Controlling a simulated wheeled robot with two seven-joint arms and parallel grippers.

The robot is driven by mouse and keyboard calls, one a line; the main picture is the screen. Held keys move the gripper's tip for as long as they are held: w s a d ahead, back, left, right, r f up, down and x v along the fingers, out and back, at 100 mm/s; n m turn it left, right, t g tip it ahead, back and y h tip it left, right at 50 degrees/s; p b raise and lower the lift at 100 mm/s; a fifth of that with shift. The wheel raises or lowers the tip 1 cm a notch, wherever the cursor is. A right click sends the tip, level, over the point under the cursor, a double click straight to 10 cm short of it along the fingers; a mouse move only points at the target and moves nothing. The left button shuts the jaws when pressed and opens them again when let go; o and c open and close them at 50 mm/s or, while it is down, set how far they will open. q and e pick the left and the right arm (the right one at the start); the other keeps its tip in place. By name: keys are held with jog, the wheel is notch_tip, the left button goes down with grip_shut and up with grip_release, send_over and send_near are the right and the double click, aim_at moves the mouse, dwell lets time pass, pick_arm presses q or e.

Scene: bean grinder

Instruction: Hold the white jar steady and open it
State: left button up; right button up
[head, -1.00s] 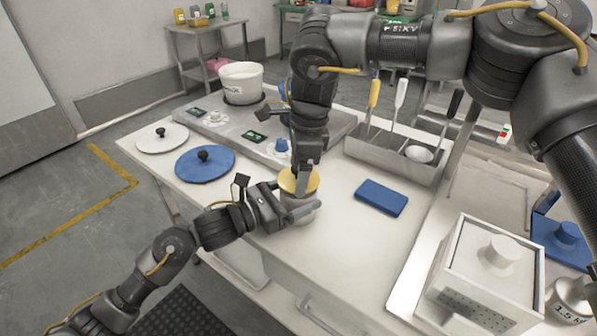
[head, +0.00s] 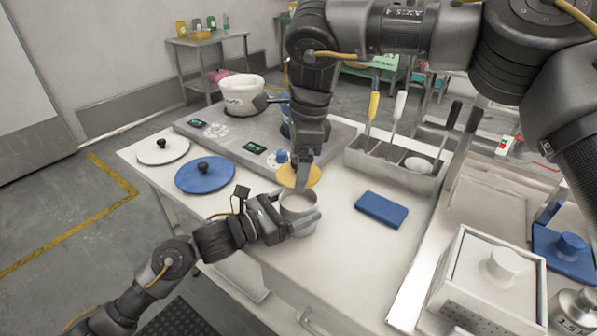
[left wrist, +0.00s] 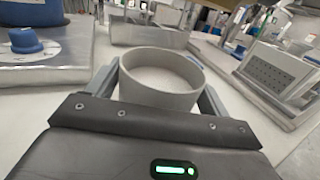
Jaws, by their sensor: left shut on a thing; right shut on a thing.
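The white jar (head: 299,203) stands open on the white table, its round mouth facing up. My left gripper (head: 300,222) is shut around the jar's sides, coming from the left. In the left wrist view the jar (left wrist: 160,92) sits between the two fingers, and its inside looks pale and empty. My right gripper (head: 302,180) points down from above and is shut on the round yellow lid (head: 312,177). The lid is tilted and apart from the jar, just above and behind its rim. The fingers hide part of the lid.
A blue cloth-like block (head: 381,209) lies right of the jar. A stove (head: 240,145) with a white pot (head: 243,95) stands behind. Blue (head: 206,176) and white (head: 164,152) pot lids lie left. A utensil tray (head: 395,168) and white box (head: 487,270) stand right.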

pick_arm(q)
jog(key=o, duration=1.3)
jog(key=shift+o, duration=0.2)
jog(key=shift+a, duration=0.1)
pick_arm(e)
jog(key=shift+f, duration=0.1)
pick_arm(q)
jog(key=shift+s+a+f, duration=0.1)
jog(key=shift+s+a, duration=0.1)
jog(key=shift+a, duration=0.1)
pick_arm(e)
jog(key=shift+f, duration=0.1)
pick_arm(q)
jog(key=b, duration=0.2)
send_over(251, 247)
jog(key=shift+w, duration=0.1)
pick_arm(e)
jog(key=shift+f, duration=0.95)
